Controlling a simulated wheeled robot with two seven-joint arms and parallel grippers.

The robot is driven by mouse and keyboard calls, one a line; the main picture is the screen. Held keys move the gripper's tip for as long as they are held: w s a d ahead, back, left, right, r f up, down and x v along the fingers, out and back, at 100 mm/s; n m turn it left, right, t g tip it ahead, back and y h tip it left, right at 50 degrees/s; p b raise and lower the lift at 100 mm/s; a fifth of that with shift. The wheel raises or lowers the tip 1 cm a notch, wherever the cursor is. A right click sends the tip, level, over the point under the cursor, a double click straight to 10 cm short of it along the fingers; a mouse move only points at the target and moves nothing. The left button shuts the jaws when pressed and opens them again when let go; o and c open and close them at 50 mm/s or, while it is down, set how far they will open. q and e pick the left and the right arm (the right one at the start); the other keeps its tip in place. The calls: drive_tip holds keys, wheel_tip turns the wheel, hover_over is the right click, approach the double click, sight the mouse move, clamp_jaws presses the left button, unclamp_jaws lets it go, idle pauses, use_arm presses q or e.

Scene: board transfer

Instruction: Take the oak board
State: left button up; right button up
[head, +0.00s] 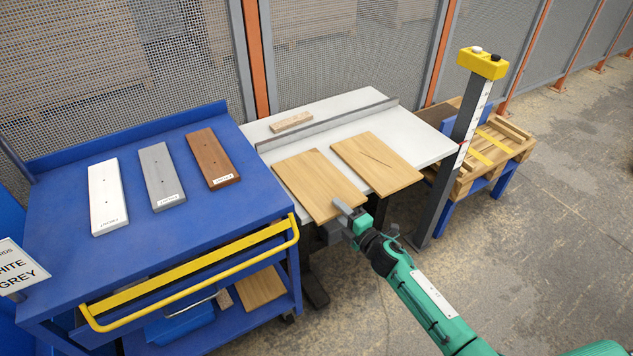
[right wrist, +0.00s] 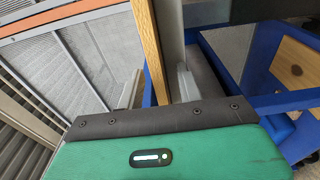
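Two light oak-coloured boards lie flat on the white table: a left board (head: 318,184) and a right board (head: 377,163) with a dark streak. The left board's front end overhangs the table edge. One finger is partly hidden below the board in the head view. My left gripper is out of view.
A blue cart (head: 60,210) holds a white board (head: 107,197), a grey board (head: 161,175) and a brown board (head: 213,158). A grey fence rail (head: 330,123) crosses the table behind the boards. A post (head: 462,140) stands right.

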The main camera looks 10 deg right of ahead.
clamp_jaws()
drive_tip(key=shift+r, duration=0.1)
